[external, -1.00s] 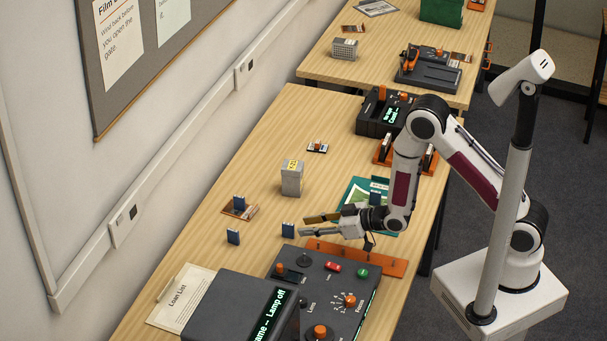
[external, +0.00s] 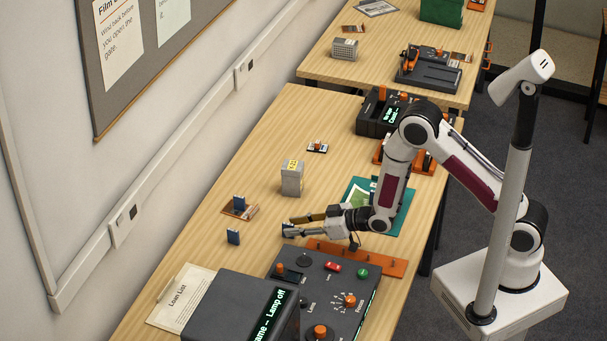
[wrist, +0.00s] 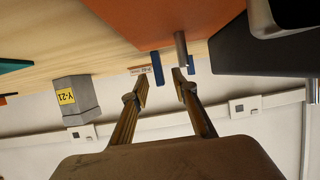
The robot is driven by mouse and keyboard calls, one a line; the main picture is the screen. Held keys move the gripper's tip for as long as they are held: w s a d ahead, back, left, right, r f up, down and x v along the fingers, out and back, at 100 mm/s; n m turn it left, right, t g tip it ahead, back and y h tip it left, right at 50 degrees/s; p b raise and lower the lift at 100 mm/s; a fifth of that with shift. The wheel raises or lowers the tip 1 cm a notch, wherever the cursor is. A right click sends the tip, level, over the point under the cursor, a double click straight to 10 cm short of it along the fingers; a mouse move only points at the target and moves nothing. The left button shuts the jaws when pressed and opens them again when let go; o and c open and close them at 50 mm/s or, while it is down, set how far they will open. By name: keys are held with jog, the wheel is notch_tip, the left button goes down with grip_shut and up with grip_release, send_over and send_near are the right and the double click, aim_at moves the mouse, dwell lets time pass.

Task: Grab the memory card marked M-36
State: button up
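In the external view my gripper (external: 287,226) is low over the table, pointing left towards the wall, with its fingers apart. In the wrist view my gripper (wrist: 163,90) is open, with nothing clearly gripped. A blue card (wrist: 157,68) shows beyond the gap between the fingers, and another blue card (wrist: 190,65) shows to the right, partly hidden. No M-36 marking is legible.
A grey box marked Y-21 (external: 292,180) stands behind my gripper. An orange pegged rack (external: 385,263) lies just below my arm, beside a dark control console (external: 318,290). A green mat (external: 352,190) lies behind the arm. The table towards the wall is mostly clear.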

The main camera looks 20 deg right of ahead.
grip_shut()
jog(key=shift+r, duration=0.15)
notch_tip(320, 180, up, 10)
dwell(1.1)
dwell(0.5)
